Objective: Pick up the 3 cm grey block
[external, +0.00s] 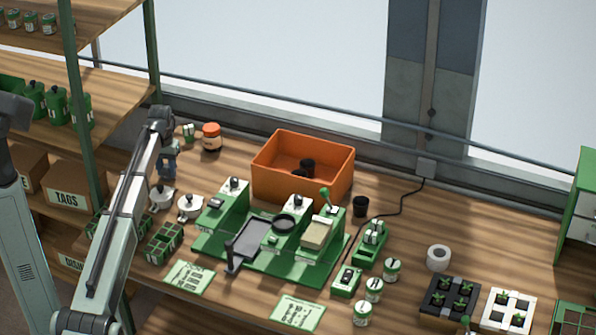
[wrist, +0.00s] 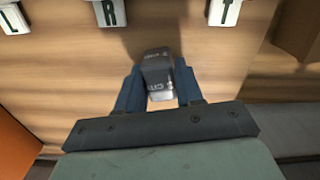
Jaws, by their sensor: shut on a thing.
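The grey block (wrist: 157,75) sits between the two blue fingers of my gripper (wrist: 158,92) in the wrist view. It has pale lettering on its faces, and the fingers are shut on its sides. Wood surface shows around it, and I cannot tell whether it touches the table. In the external view my gripper (external: 167,168) points down over the back left of the table, left of the orange jar. The block cannot be made out there.
In the external view, an orange jar (external: 211,137), white lidded pots (external: 190,207), an orange bin (external: 262,183) and the green seeder (external: 212,242) stand nearby. A shelf post (external: 83,140) rises at left.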

